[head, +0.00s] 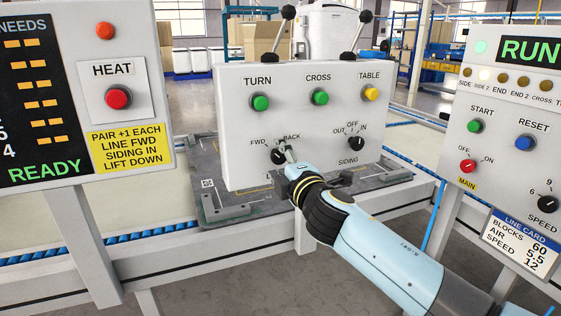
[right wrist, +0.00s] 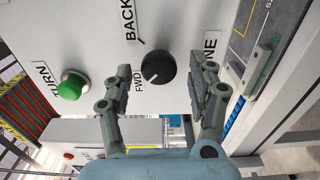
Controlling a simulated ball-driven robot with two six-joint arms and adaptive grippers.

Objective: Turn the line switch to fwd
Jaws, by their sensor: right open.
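The line switch is a black round knob (head: 278,157) low on the left of the white middle panel (head: 235,110), between the FWD and BACK labels. In the right wrist view the knob (right wrist: 158,66) shows a small white mark at its lower left, on the side of the FWD label. My right gripper (head: 287,152) is at the panel, in front of the knob. In the right wrist view its open fingers (right wrist: 166,80) stand on either side of the knob, with gaps; I cannot tell whether the tips reach its depth. The LINE label is partly hidden by a finger.
The panel also bears a green TURN button (head: 261,103), a green CROSS button (head: 320,97), a yellow TABLE button (head: 371,94) and a SIDING knob (head: 356,143). A HEAT panel (head: 120,70) stands left and a RUN panel (head: 500,110) right.

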